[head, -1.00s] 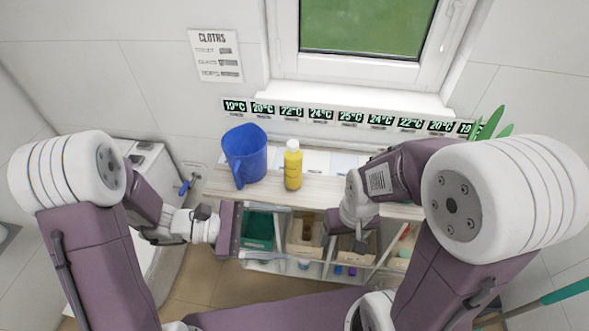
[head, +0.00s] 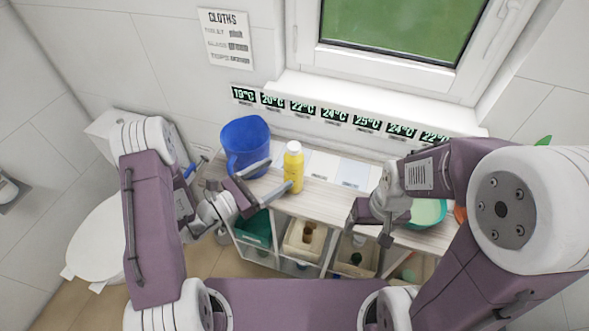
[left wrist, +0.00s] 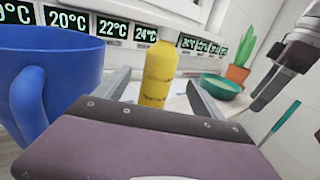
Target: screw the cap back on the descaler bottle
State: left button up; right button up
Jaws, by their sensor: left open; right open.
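The yellow bottle (head: 293,172) stands upright on the shelf top, right of the blue jug. My right gripper (head: 369,230) is open and empty over the shelf's front edge, right of the bottle.
The blue jug (head: 246,143) stands close to the left gripper. A green bowl (head: 428,212) sits beside my right arm. A potted plant (left wrist: 238,70) stands farther right. Bins (head: 304,240) sit below the shelf top. The shelf between bottle and bowl is mostly clear.

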aim_at(286, 169)
pick_arm(q)
jog(key=x, duration=0.2)
jog(key=p+x, duration=0.1)
jog(key=x, duration=0.2)
jog(key=shift+f, duration=0.2)
jog(key=shift+d, duration=0.2)
jog(key=shift+s+a, duration=0.15)
jog(key=shift+a, duration=0.2)
jog(key=p+x, duration=0.1)
jog(key=x, duration=0.3)
jog(key=shift+w+d, duration=0.55)
pick_arm(e)
jog(key=shift+w+d+r, duration=0.15)
jog(key=shift+d+r, duration=0.05)
jog(key=shift+r, duration=0.35)
jog(key=shift+w+d+r, duration=0.15)
jog(key=shift+d+r, duration=0.05)
jog(key=shift+r, duration=0.35)
pick_arm(q)
grip_shut()
